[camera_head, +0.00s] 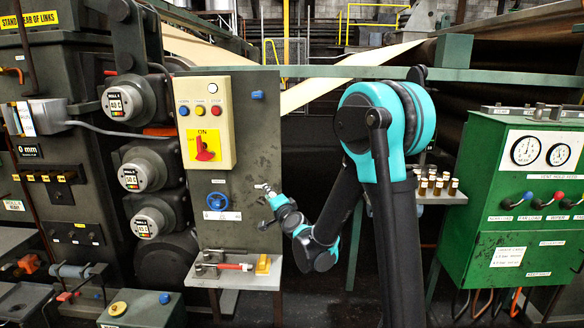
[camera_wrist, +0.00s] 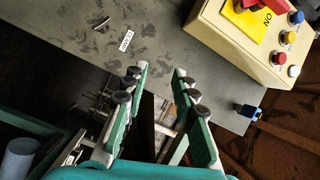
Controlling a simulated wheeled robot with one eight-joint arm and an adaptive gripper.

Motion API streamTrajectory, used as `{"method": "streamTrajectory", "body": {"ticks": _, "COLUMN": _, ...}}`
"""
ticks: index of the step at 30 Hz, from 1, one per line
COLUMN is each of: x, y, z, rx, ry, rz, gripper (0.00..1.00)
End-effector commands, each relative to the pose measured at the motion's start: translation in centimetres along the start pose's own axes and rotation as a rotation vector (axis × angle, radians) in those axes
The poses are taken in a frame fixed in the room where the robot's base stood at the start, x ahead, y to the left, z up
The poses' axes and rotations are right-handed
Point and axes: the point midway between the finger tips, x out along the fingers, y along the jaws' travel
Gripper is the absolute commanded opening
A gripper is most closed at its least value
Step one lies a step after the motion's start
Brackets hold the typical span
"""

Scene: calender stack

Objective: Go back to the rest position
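My gripper (camera_head: 264,190) is in front of the dark grey panel (camera_head: 255,140), below and right of the cream control box (camera_head: 210,110), in the head view. In the wrist view my gripper (camera_wrist: 160,70) shows two green fingers with dark round pads, spread apart with nothing between them. The panel (camera_wrist: 160,25) lies beyond the fingertips, with the cream control box (camera_wrist: 250,40) at the upper right. The head view shows my arm bent, coming down to the panel. No rest position is marked in either view.
Below, a small shelf (camera_head: 235,280) holds a red-handled tool (camera_head: 232,266) and a yellow block (camera_head: 263,264). Small bottles (camera_head: 435,185) stand on a ledge beside the green gauge cabinet (camera_head: 515,210) at the right.

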Motion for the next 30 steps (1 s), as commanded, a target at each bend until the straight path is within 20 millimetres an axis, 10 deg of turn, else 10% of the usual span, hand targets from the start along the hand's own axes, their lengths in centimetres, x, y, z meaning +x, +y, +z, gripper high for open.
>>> {"method": "streamTrajectory", "body": {"ticks": 11, "x": -14.3, "y": 6.7, "z": -2.1, "rx": -0.506, "ry": -0.32, "rz": 0.341, "gripper": 0.28}}
{"method": "streamTrajectory", "body": {"ticks": 24, "x": -37.3, "y": 18.8, "z": -4.7, "rx": -0.811, "ry": -0.679, "rz": 0.91, "gripper": 0.28}}
{"method": "streamTrajectory", "body": {"ticks": 30, "x": -41.7, "y": 20.3, "z": -5.1, "rx": -0.828, "ry": -0.741, "rz": 1.017, "gripper": 0.28}}
